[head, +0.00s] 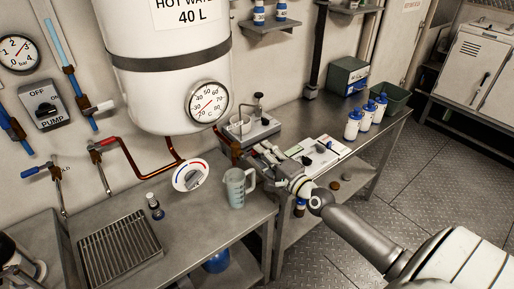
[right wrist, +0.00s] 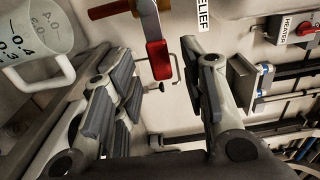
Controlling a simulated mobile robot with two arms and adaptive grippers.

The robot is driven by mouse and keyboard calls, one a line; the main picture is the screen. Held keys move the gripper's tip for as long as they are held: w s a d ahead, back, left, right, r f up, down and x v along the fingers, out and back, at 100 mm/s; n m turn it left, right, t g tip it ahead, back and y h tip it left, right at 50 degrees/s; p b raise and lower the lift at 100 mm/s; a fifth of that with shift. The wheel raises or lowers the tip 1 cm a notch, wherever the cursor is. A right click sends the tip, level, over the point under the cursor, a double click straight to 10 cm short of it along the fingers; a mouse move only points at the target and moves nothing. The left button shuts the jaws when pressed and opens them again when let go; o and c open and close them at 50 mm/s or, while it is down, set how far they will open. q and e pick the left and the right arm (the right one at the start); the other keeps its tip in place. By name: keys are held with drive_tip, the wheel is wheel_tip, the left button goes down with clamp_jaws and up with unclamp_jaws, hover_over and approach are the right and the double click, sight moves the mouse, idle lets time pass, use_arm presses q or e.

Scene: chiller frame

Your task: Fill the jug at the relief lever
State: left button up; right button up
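The jug (head: 237,188) is a pale, translucent measuring jug with a handle. It stands upright on the steel bench, below and right of the hot water tank (head: 165,60). In the right wrist view the jug (right wrist: 40,40) is at the upper left, outside the fingers. The relief lever (right wrist: 158,60) has a red grip and hangs beside a "RELIEF" label. It lies beyond and between the spread fingers of my right gripper (right wrist: 160,85), apart from them. In the head view my right gripper (head: 262,158) is open near the tank's lower right pipe. My left gripper is not visible.
A round red-and-blue dial (head: 190,175) sits under the tank, left of the jug. A drain grate (head: 118,245) and small bottle (head: 154,206) are on the bench. White bottles (head: 366,115) and a green bin (head: 392,98) stand farther right. Bare bench lies around the jug.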

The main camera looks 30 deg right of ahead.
drive_tip(key=shift+w+a, duration=0.2)
drive_tip(key=shift+w, duration=1.55)
clamp_jaws()
